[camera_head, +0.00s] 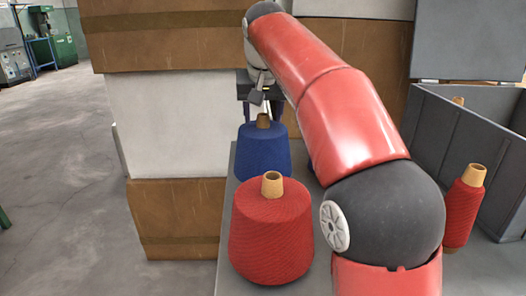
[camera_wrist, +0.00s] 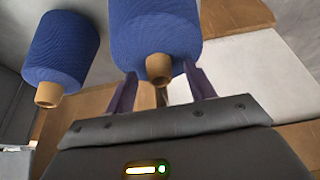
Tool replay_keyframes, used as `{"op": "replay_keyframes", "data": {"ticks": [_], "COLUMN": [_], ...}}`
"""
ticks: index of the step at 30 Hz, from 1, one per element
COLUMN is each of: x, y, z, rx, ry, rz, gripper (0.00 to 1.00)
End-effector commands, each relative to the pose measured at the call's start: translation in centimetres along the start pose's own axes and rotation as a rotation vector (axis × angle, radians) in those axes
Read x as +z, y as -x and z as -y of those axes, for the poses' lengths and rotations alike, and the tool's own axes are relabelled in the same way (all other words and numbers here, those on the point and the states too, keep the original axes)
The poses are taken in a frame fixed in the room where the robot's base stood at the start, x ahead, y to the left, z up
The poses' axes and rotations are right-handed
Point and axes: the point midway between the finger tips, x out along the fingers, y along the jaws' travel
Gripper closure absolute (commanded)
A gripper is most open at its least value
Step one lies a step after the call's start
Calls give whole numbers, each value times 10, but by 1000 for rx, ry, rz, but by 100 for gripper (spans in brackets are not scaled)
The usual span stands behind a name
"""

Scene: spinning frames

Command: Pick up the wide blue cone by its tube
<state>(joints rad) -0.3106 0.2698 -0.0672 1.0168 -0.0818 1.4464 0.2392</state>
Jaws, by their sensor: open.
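The wide blue cone (camera_head: 262,152) stands upright on a grey surface behind a red cone, its brown tube (camera_head: 263,121) on top. In the wrist view the blue cone (camera_wrist: 155,28) is at the top middle, with its tube (camera_wrist: 159,68) pointing towards the camera. My gripper (camera_wrist: 161,86) is open, its two purple fingers on either side of the tube with gaps showing. In the head view my gripper (camera_head: 262,108) is just above and behind the tube, partly hidden by my arm. A narrower blue cone (camera_wrist: 62,48) with a tan tube is at the left in the wrist view.
A wide red cone (camera_head: 271,236) stands in front of the blue one. A slim red cone (camera_head: 462,210) stands at the right, by a grey bin (camera_head: 450,135). Stacked brown and white blocks (camera_head: 165,105) rise behind. Open floor (camera_head: 60,180) lies at the left.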

Motion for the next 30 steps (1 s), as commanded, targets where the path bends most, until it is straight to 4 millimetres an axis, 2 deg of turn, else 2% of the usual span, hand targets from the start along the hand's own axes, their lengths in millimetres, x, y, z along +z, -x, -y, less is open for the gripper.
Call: {"op": "replay_keyframes", "data": {"ticks": [2,13,30], "x": [0,0,0], "y": [0,0,0], "z": [0,0,0], "rx": [0,0,1], "ry": [0,0,0], "rz": [0,0,0], "gripper": [52,100,100]}}
